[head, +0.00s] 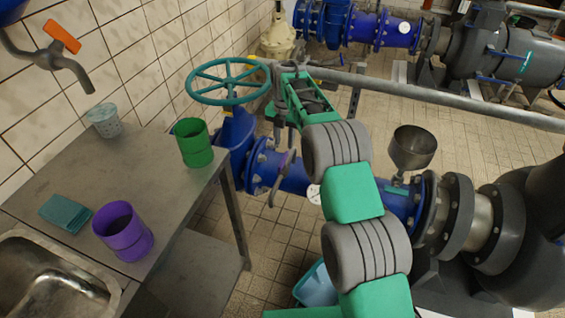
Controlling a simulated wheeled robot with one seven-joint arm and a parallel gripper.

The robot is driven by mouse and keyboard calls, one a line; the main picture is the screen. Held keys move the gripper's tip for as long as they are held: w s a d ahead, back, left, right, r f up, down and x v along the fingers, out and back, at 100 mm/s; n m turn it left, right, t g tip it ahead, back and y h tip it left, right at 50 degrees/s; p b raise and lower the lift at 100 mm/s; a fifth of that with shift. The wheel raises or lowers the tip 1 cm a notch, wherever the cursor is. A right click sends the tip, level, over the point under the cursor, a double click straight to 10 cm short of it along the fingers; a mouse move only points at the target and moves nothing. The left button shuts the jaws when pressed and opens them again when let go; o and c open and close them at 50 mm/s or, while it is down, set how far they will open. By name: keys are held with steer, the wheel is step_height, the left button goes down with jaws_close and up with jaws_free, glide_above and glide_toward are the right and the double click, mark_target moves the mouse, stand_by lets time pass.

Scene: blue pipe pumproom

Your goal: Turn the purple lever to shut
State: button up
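A thin, dull purple piece (287,163), which looks like the purple lever, shows at the blue pipe just right of a bolted flange. It is small and partly behind my arm, so its exact angle is hard to tell. My green and grey arm reaches up from the bottom right across the pipe. My gripper (279,108) is at the far end of the arm, above and close to the purple piece, near the teal handwheel. Its fingers are small and partly hidden, so I cannot tell whether they are open or touch anything.
A teal handwheel (229,81) tops the blue valve. A grey rail (440,95) runs behind my arm. The metal table (160,190) at left holds a green cup (194,143), purple cup (122,231), patterned cup (104,121) and teal cloths (65,213). A funnel (412,149) stands right.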

mark_target(283, 158)
steer(key=shift+w+a+f+n, duration=0.2)
steer(key=shift+f+n, duration=0.2)
steer(key=shift+f, duration=0.55)
step_height(283, 158, down, 7)
steer(key=shift+c, duration=0.5)
jaws_close()
